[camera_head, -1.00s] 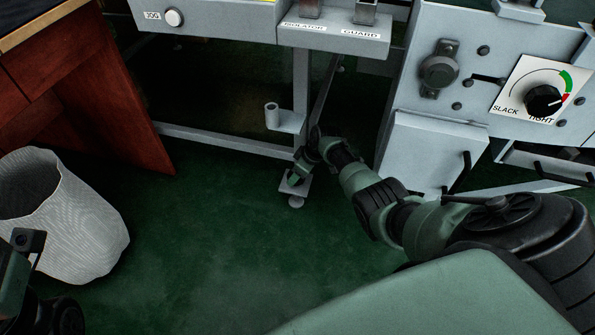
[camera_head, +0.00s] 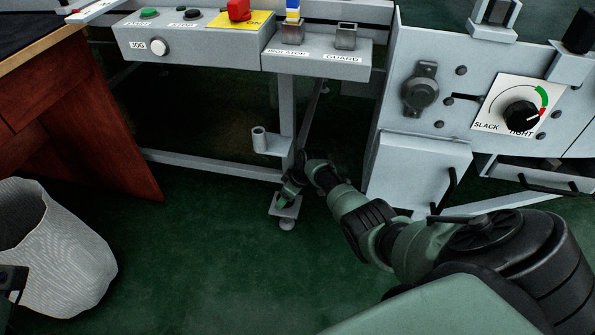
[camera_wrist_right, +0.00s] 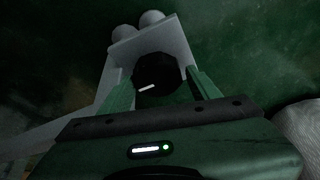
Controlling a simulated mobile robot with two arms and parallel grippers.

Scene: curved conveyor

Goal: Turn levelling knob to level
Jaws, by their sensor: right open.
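The levelling knob (camera_wrist_right: 158,76) is black with a white pointer line, and sits on a pale bracket in the right wrist view. The line slants slightly up to the right. My right gripper (camera_wrist_right: 160,84) is open, with one green finger on each side of the knob; I cannot tell whether they touch it. In the head view my right gripper (camera_head: 291,190) is low at the machine leg, over a small foot plate (camera_head: 284,209). The knob is hidden there behind the gripper. Only a dark part of my left arm shows at the lower left edge.
A white ribbed bin (camera_head: 62,250) stands on the green floor at left, below a wooden desk (camera_head: 105,120). The control box (camera_head: 190,45) hangs above the leg. A slack/tight dial (camera_head: 521,115) is on the right panel. A crossbar (camera_head: 210,165) runs left from the leg.

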